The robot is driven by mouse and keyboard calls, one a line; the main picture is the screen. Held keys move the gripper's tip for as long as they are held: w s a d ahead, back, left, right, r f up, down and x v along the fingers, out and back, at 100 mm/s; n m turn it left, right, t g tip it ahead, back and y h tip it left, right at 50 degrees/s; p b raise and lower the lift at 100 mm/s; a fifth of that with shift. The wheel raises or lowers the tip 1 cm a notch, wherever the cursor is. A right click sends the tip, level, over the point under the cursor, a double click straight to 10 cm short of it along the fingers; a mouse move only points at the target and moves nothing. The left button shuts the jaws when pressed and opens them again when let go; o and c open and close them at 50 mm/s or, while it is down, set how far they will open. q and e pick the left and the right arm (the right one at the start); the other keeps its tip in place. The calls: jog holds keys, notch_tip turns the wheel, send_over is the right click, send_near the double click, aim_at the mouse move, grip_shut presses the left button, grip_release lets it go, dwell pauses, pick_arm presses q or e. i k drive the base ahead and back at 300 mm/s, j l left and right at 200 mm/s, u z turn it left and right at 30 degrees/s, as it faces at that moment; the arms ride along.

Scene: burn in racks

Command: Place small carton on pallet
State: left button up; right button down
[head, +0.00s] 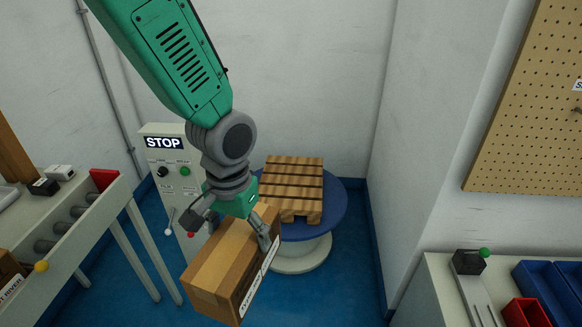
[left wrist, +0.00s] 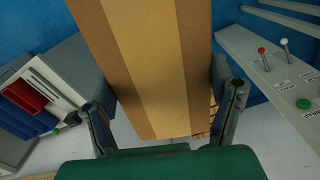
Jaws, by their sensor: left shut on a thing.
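The small carton (head: 228,264) is brown cardboard with a tape strip and a white printed label. My left gripper (head: 236,226) is shut on it, with its fingers on two opposite sides, and holds it tilted in the air. In the left wrist view the carton (left wrist: 150,60) fills the middle between the two fingers (left wrist: 167,100). The wooden pallet (head: 294,180) lies on a round blue turntable (head: 335,207) behind and to the right of the carton. The pallet's slats look bare; the arm and carton hide part of the turntable's left side. My right gripper is not in view.
A grey control box marked STOP (head: 165,160) stands left of the turntable. A roller conveyor (head: 100,205) is at the left. A bench with a lever (head: 470,285), blue bins (head: 545,290) and a red bin (head: 525,313) is at the right. White walls close off the back.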

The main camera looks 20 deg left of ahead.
aim_at(272, 191)
jog(key=i+j, duration=0.3)
jog(key=i, duration=0.2)
jog(key=i+j, duration=0.3)
jog(key=i, duration=0.15)
jog(key=i+j, duration=0.3)
jog(key=i, duration=0.2)
jog(key=i+j, duration=0.3)
jog(key=i, duration=0.15)
